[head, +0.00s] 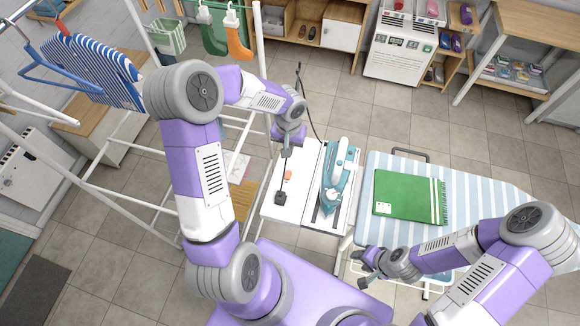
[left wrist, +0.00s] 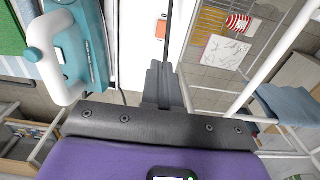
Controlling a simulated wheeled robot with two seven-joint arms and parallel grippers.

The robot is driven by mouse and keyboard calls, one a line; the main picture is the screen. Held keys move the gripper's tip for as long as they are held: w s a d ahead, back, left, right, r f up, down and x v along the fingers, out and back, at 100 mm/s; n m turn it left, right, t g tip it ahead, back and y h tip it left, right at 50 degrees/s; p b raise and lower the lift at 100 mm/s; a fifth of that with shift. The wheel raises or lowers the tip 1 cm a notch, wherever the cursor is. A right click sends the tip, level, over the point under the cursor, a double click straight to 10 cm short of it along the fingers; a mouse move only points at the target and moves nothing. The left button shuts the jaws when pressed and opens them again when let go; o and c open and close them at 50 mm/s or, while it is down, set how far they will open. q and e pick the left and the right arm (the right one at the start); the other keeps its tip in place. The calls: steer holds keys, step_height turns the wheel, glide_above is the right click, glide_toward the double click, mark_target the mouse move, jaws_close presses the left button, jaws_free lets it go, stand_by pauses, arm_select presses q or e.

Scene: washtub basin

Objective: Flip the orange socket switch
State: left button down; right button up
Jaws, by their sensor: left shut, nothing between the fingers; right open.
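The orange switch (head: 288,174) is a small orange patch on the white tabletop, left of the iron, and it also shows near the top of the left wrist view (left wrist: 161,28). A dark plug-like block (head: 281,197) sits just in front of it. My left gripper (head: 286,152) is shut and empty, above the white top and a little behind the switch. Its closed fingers (left wrist: 161,84) point toward the switch in the left wrist view, with a gap between. Which way the switch is tilted is too small to tell. My right gripper (head: 362,269) is open and empty beside the ironing board.
A teal and white iron (head: 338,182) stands close right of the switch. A striped ironing board (head: 470,185) with a folded green cloth (head: 408,197) is further right. A white drying rack (head: 130,195) stands left. A dark cord (head: 304,100) hangs behind my left gripper.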

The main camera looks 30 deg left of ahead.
mark_target(289, 173)
arm_select(q)
step_height(289, 173, down, 14)
steer(key=shift+w+f, duration=0.1)
steer(key=shift+w, duration=0.05)
arm_select(e)
steer(key=shift+w+r, duration=0.15)
steer(key=shift+r, duration=0.05)
arm_select(q)
steer(key=shift+p, duration=0.35)
arm_select(e)
steer(key=shift+r, duration=0.1)
